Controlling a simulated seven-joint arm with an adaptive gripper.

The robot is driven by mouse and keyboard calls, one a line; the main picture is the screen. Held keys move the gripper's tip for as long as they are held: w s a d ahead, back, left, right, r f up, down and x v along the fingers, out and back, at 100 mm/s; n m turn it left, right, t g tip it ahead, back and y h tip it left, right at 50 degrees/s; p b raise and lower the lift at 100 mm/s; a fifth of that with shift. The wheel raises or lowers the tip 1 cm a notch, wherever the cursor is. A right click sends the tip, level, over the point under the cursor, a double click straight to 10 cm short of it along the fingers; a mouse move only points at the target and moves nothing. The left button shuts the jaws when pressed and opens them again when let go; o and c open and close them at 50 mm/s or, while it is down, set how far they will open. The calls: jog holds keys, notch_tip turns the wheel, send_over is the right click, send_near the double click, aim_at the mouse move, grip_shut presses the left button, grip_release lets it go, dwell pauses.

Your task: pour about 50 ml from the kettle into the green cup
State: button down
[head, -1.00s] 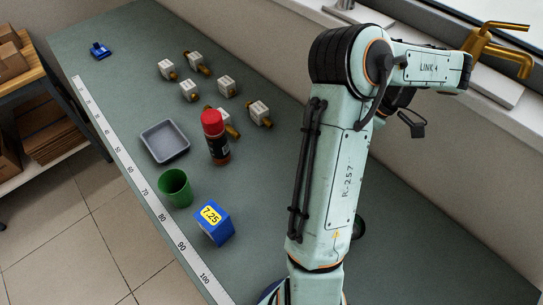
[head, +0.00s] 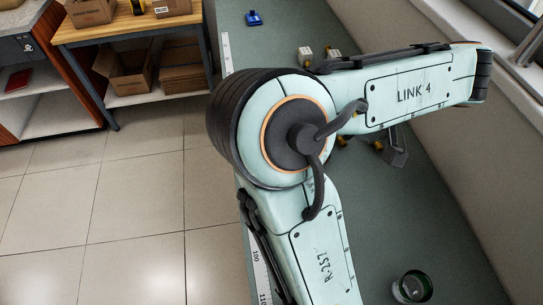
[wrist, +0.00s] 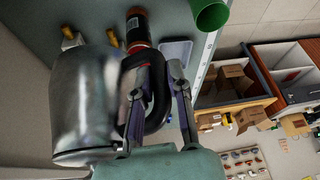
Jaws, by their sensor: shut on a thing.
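In the wrist view my gripper (wrist: 160,82) is shut on the black handle of the shiny metal kettle (wrist: 85,100). The kettle fills the left of that view; its spout is not clear and I cannot tell its tilt. The green cup (wrist: 209,14) is at the top edge, partly cut off, to the right of the kettle and apart from it. In the head view my arm hides the kettle, the green cup and my gripper.
A red-capped bottle (wrist: 137,26) stands close to the kettle in the wrist view, with a grey tray (wrist: 177,52) beside it. White-and-brass fittings (head: 305,57) lie on the bench. A round open vessel (head: 412,287) stands at lower right. A wall and window sill border the right.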

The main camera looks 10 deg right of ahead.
jog(key=w+a+r+m+h, duration=0.1)
jog(key=a+r+m, duration=0.15)
jog(key=a, duration=0.95)
jog(key=w+a+f+n, duration=0.1)
jog(key=w+a+f, duration=0.1)
jog(key=a+f, duration=0.65)
jog(key=w+a+f+n, duration=0.1)
jog(key=w+a+f, duration=0.1)
jog(key=a+f, duration=0.65)
jog(key=s+a+f+m, duration=0.2)
jog(key=s+a+f, duration=0.3)
jog(key=a, duration=0.3)
jog(key=shift+a+f, duration=0.25)
jog(key=shift+f, duration=0.05)
jog(key=shift+s, duration=0.15)
jog(key=shift+w+a+m+h, duration=0.2)
jog(key=shift+w+m, duration=0.3)
jog(key=shift+w, duration=0.25)
jog(key=shift+w+a+m+h, duration=0.25)
jog(key=shift+w+m, duration=0.2)
jog(key=shift+w, duration=0.3)
jog(key=shift+w+a+m+h, duration=0.2)
jog(key=shift+w+m, duration=0.3)
jog(key=shift+w, duration=0.25)
